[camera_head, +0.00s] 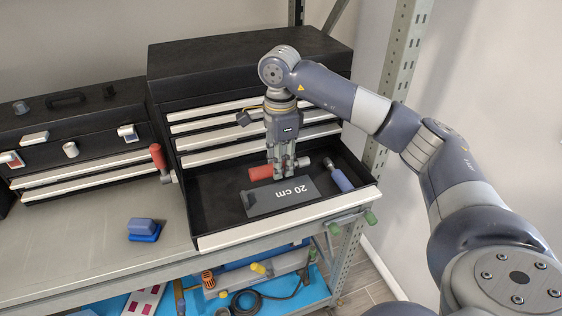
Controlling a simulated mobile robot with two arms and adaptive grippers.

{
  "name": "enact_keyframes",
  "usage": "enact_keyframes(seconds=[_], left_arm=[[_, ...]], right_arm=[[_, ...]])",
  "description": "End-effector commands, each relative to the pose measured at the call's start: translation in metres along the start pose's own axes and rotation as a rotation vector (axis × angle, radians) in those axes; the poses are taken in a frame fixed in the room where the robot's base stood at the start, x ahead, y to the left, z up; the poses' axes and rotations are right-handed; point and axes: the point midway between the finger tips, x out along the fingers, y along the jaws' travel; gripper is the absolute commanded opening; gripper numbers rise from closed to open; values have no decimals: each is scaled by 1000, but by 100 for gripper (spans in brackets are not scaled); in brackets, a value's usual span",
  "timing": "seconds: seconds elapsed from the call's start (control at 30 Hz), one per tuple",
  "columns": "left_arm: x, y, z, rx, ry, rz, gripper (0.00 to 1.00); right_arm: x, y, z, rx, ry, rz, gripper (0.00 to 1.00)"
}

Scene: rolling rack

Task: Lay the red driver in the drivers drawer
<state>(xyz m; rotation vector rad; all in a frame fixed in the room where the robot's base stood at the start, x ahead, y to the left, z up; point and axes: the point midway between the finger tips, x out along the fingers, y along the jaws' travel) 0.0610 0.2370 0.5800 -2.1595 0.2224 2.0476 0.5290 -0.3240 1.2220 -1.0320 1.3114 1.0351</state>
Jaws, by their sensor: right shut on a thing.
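The red driver (261,172) lies roughly level between the fingertips of my right gripper (284,172), with its red handle sticking out to the left. My right gripper points straight down and is shut on it. They are over the open drawer (230,242) of the large black chest; I cannot tell whether the driver touches the drawer floor. A dark grey plate marked "20 cm" (265,207) lies in the drawer in front of the gripper. A blue-handled driver (340,179) lies in the drawer's right part. My left gripper is out of view.
A red-handled tool (158,158) stands by the chest's left side. A blue block (144,230) sits on the bench (80,255). A smaller black toolbox (75,120) is at left. Green-ended handles (370,217) stick out below the drawer front. The drawer's left part is bare.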

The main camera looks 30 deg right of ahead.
Motion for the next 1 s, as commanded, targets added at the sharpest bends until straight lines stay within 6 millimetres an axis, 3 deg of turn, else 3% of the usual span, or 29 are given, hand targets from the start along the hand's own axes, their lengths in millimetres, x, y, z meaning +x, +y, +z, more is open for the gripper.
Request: enact_keyframes(seconds=[0.23, 0.33, 0.63, 1.0], left_arm=[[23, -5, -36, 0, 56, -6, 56], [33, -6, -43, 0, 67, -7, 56], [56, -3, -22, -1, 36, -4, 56], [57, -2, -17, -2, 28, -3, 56]], right_arm=[[29, 0, 0, 0, 0, -1, 0], [41, 0, 0, 0, 0, 0, 0], [70, 0, 0, 0, 0, -1, 0], [73, 0, 0, 0, 0, -1, 0]])
